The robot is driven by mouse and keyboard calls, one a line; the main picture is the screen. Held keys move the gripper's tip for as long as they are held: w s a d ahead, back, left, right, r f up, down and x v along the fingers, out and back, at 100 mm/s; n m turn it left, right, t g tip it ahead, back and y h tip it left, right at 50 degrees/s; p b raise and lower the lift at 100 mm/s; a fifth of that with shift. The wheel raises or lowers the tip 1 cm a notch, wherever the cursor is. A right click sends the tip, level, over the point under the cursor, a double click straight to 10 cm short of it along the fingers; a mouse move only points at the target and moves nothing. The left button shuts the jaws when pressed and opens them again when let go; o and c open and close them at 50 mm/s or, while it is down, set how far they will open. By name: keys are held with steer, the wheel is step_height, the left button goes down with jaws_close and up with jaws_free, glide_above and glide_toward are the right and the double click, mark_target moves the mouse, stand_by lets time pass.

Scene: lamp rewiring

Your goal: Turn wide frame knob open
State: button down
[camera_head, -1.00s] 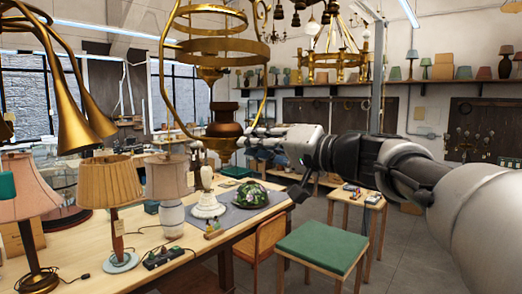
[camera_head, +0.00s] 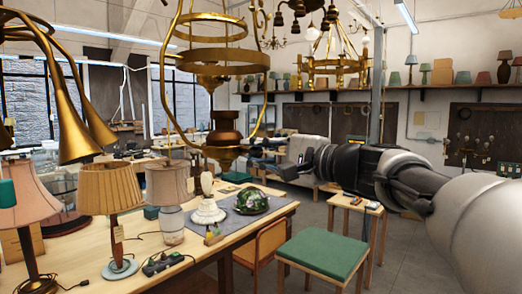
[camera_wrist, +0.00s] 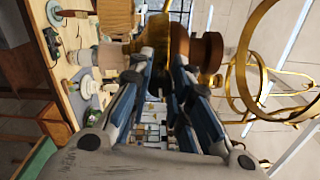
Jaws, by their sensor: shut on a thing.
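A large brass hanging lamp with a wide wire frame and rings (camera_head: 207,40) hangs left of the middle in the head view. My gripper (camera_head: 248,148) reaches in from the right to the lower part of this lamp. In the wrist view my gripper's two blue-grey fingers (camera_wrist: 165,52) close around a brass part (camera_wrist: 179,38) beside a copper-brown disc (camera_wrist: 208,52). The frame's knob is not clearly distinguishable; the fingers cover most of the gripped part. The lamp's rings (camera_wrist: 245,78) also show to the right there.
A workbench (camera_head: 205,250) with shaded lamps (camera_head: 110,190), a white lamp base (camera_head: 207,213) and a green glass shade (camera_head: 250,201) stands below. A green-topped stool (camera_head: 322,253) and a small table (camera_head: 355,205) stand to the right. Brass horn shades (camera_head: 75,110) hang at left.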

steer(key=shift+m, duration=0.6)
steer(key=c, duration=1.4)
jaws_free()
steer(key=shift+c, duration=0.2)
steer(key=v, duration=1.2)
